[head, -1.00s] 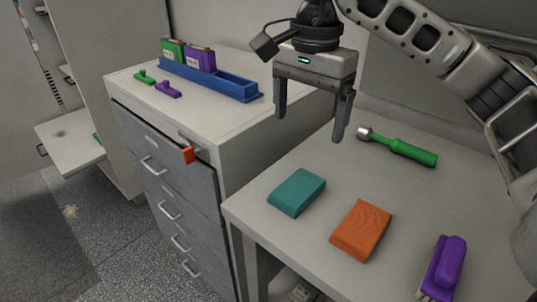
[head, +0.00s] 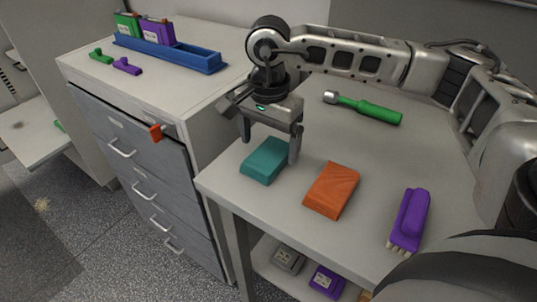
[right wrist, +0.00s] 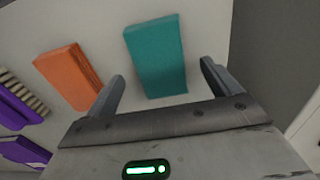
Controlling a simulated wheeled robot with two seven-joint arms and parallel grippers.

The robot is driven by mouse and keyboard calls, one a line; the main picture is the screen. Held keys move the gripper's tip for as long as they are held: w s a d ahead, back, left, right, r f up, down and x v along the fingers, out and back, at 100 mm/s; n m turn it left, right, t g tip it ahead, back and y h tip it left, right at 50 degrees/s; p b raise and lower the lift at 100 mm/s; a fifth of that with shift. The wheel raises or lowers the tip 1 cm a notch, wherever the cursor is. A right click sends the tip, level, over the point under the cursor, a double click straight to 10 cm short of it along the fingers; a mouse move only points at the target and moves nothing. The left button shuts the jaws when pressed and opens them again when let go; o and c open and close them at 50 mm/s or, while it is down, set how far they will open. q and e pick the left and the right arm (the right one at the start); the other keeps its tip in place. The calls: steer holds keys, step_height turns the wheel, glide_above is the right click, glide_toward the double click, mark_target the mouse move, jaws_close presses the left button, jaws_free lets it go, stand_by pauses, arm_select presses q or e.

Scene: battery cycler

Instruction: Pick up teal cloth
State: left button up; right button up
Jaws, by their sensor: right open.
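The teal cloth (head: 263,163) is a folded block lying flat on the white table, near its left edge. It also shows in the right wrist view (right wrist: 156,60), ahead of my right gripper and between the lines of its fingers. My right gripper (head: 270,150) is open and empty. In the head view its fingers hang by the cloth, one at its far left corner and one at its right side. I cannot tell if either finger touches it. My left gripper is not in view.
An orange block (head: 331,190) lies close right of the teal cloth. A purple brush (head: 409,220) and a green-handled tool (head: 365,108) lie farther off. A grey drawer cabinet (head: 150,170) carrying a blue tray (head: 200,61) stands to the left.

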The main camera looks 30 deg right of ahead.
steer(key=shift+f, duration=1.15)
steer(key=c, duration=1.1)
steer(key=shift+o, duration=0.2)
steer(key=shift+r, duration=0.5)
steer(key=shift+w+a+r+b, duration=0.1)
steer(key=shift+r+b, duration=0.15)
steer(key=shift+r, duration=0.4)
steer(key=shift+w+a+r+b, duration=0.1)
steer(key=shift+r+b, duration=0.15)
steer(key=shift+r, duration=0.35)
steer(key=w+a+r+b, duration=0.1)
steer(key=w+a+r, duration=0.4)
steer(key=a+r, duration=0.4)
steer(key=a, duration=0.3)
steer(key=shift+w+a+r, duration=0.15)
steer(key=shift+w+r, duration=0.15)
steer(key=shift+w, duration=0.1)
